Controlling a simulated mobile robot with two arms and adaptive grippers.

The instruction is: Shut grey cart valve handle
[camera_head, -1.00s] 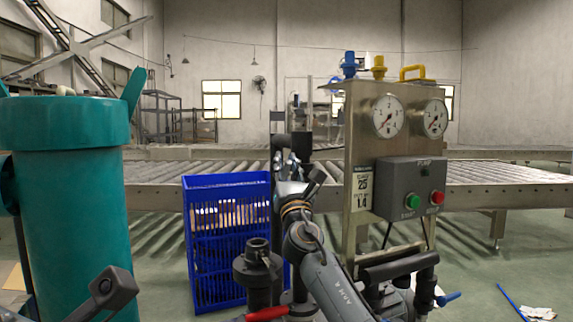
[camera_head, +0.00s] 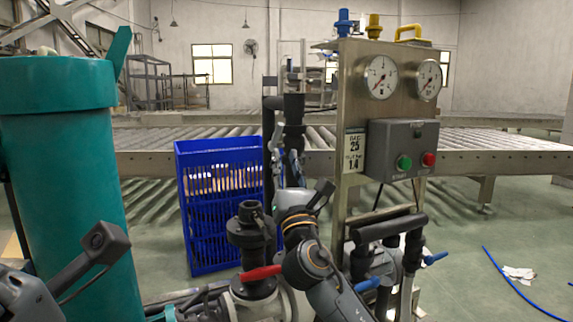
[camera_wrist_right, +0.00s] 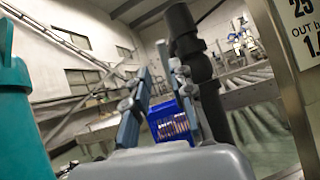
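The grey cart (camera_head: 345,95) carries a steel gauge panel. A red lever handle (camera_head: 260,272) sits on a pipe valve low at its front left. Blue handles show at its lower right (camera_head: 435,258) and beside my right arm (camera_head: 367,284). I cannot tell which handle is the cart valve's. My right gripper (camera_head: 285,158) is above and behind the red handle, left of the panel, apart from the handles. In the right wrist view its two fingers (camera_wrist_right: 155,70) stand apart with nothing between them. My left arm enters at lower left; its fingertips are not seen.
A teal tank (camera_head: 65,190) stands close on the left. A blue crate (camera_head: 222,148) stands behind the valve. A dark vertical pipe (camera_wrist_right: 185,40) is near my right gripper. Roller conveyors (camera_head: 470,150) cross behind. A blue hose (camera_head: 510,283) lies on open floor at right.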

